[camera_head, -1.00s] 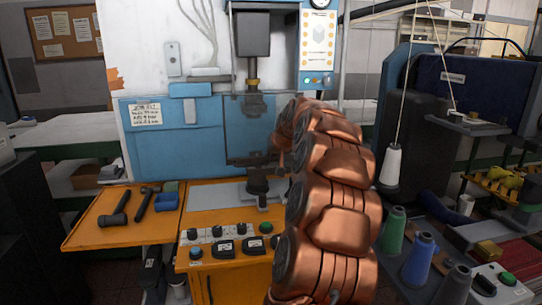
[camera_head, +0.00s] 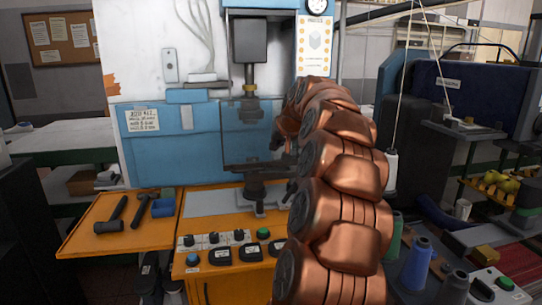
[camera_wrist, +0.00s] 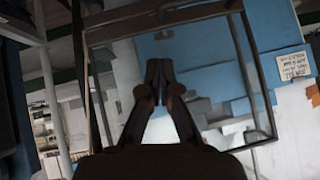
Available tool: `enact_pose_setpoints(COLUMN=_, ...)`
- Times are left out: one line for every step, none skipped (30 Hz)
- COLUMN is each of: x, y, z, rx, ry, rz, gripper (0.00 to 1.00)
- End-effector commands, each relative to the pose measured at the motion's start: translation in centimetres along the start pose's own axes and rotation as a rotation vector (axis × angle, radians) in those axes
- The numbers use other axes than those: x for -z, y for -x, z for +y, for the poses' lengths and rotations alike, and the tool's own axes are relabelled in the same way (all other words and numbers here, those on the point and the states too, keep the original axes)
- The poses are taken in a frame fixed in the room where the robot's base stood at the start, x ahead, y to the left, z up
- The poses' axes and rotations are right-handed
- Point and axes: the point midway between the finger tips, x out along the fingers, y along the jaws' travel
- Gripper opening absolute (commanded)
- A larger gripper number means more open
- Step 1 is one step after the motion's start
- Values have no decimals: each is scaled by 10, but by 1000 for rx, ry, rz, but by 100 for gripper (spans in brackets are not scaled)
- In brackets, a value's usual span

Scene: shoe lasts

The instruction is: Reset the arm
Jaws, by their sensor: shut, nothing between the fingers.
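My gripper (camera_wrist: 160,72) shows in the wrist view with its two dark fingers together and nothing between them. In the head view my copper arm rises in front of the press and bends at the top. There my gripper is small and mostly hidden by the arm, in front of the blue press body (camera_head: 200,145). The wrist view shows a dark rectangular frame (camera_wrist: 258,80) around the fingers, with the press's blue panel (camera_wrist: 275,25) behind it.
An orange tray (camera_head: 85,238) with hammers (camera_head: 112,215) stands left of the press. The control panel (camera_head: 225,262) is in front. Thread cones (camera_head: 418,262) and a dark blue machine (camera_head: 480,90) stand at the right. The floor at lower left looks clear.

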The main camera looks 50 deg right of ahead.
Motion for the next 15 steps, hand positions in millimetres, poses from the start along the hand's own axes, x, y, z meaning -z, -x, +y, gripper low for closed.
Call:
enact_pose_setpoints(x=0, y=10, z=0, rx=0, ry=1, rz=4, gripper=0)
enact_pose_setpoints(x=0, y=16, z=0, rx=0, ry=1, rz=4, gripper=0)
enact_pose_setpoints(x=0, y=23, z=0, rx=0, ry=1, rz=4, gripper=0)
enact_pose_setpoints(x=1, y=28, z=0, rx=0, ry=1, rz=5, gripper=0)
enact_pose_setpoints(x=1, y=32, z=0, rx=0, ry=1, rz=6, gripper=0)
enact_pose_setpoints(x=2, y=36, z=0, rx=0, ry=1, rz=7, gripper=0)
enact_pose_setpoints(x=2, y=40, z=0, rx=0, ry=1, rz=7, gripper=0)
enact_pose_setpoints(x=2, y=42, z=0, rx=0, ry=1, rz=7, gripper=0)
enact_pose_setpoints(x=2, y=45, z=0, rx=0, ry=1, rz=6, gripper=0)
enact_pose_setpoints(x=2, y=47, z=0, rx=0, ry=1, rz=5, gripper=0)
enact_pose_setpoints(x=2, y=49, z=0, rx=0, ry=1, rz=4, gripper=0)
enact_pose_setpoints(x=1, y=50, z=0, rx=0, ry=0, rz=3, gripper=0)
enact_pose_setpoints(x=1, y=51, z=0, rx=0, ry=0, rz=2, gripper=0)
enact_pose_setpoints(x=1, y=52, z=0, rx=0, ry=0, rz=2, gripper=0)
enact_pose_setpoints(x=1, y=52, z=0, rx=0, ry=0, rz=2, gripper=0)
